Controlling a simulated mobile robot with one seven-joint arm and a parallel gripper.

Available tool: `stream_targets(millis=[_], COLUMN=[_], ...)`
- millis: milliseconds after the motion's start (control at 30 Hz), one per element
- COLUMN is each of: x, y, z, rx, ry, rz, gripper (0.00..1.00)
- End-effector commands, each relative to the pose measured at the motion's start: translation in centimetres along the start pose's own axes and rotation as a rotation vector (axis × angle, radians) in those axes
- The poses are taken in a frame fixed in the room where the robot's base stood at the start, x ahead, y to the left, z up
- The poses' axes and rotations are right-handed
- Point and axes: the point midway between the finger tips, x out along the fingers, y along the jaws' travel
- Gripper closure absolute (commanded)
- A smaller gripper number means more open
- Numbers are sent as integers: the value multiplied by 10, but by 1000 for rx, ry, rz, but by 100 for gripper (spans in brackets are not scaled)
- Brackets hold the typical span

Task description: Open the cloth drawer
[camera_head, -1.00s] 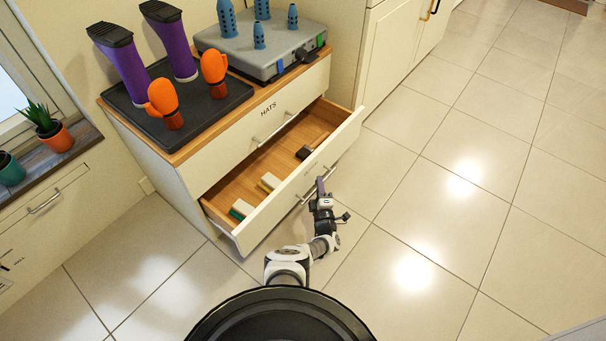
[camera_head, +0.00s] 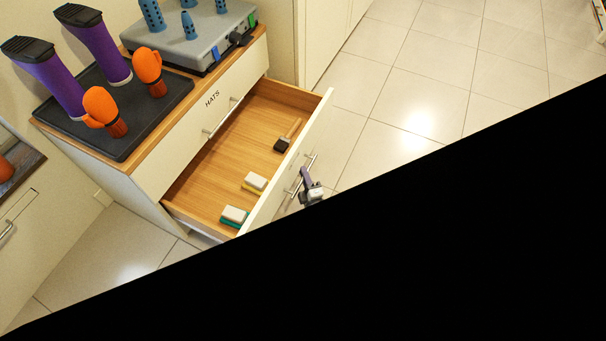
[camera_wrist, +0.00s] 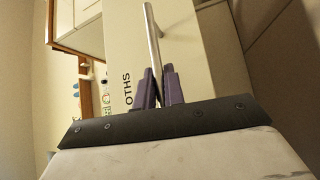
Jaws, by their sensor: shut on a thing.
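The cloth drawer (camera_head: 290,170) is the lower drawer of the white cabinet and stands well pulled out. Inside lie a brush (camera_head: 284,142) and two sponges, one yellow and white (camera_head: 255,182) and one green and white (camera_head: 234,215). Its bar handle (camera_head: 311,161) is on the front face. My gripper (camera_head: 304,178) is at the handle outside the drawer front. In the wrist view my gripper's purple fingers (camera_wrist: 160,88) are closed around the handle bar (camera_wrist: 152,40), beside lettering ending in "OTHS" on the drawer front.
The upper drawer (camera_head: 215,115), marked HATS, is shut. Purple boots (camera_head: 100,45) and orange mittens (camera_head: 147,66) stand on a black tray on the cabinet top, beside a grey device (camera_head: 190,40). Tiled floor (camera_head: 410,110) is clear to the right. Black covers the lower right of the head view.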

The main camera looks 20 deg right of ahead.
Motion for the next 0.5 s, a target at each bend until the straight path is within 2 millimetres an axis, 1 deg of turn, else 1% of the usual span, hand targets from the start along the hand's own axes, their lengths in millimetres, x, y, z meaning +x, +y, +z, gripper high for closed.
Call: stream_targets(millis=[67,100,267,500], x=[0,0,0,0], y=[-1,-1,0,0], z=[-1,-1,-1,0], rx=[0,-1,0,-1], ry=[3,3,2,0], rz=[-1,-1,-1,-1], gripper=[100,88,68,68])
